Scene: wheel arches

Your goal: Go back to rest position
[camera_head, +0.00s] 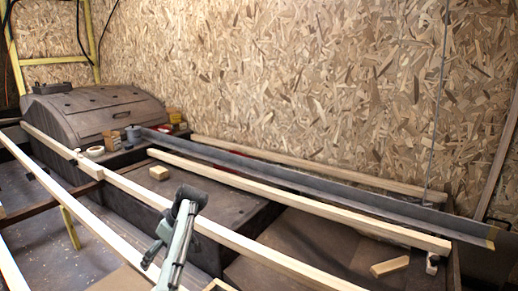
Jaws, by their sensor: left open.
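My left gripper (157,242) is in the lower middle of the head view, at the end of a grey-green arm part that rises from the bottom edge. My right gripper is not in view.
Long beams (300,190) and a grey metal angle bar (300,180) run across the dark structure. A domed dark chest (80,105) stands at the back left. Small wood blocks lie at the middle (159,172) and right (389,266). A chipboard wall (270,70) closes the back.

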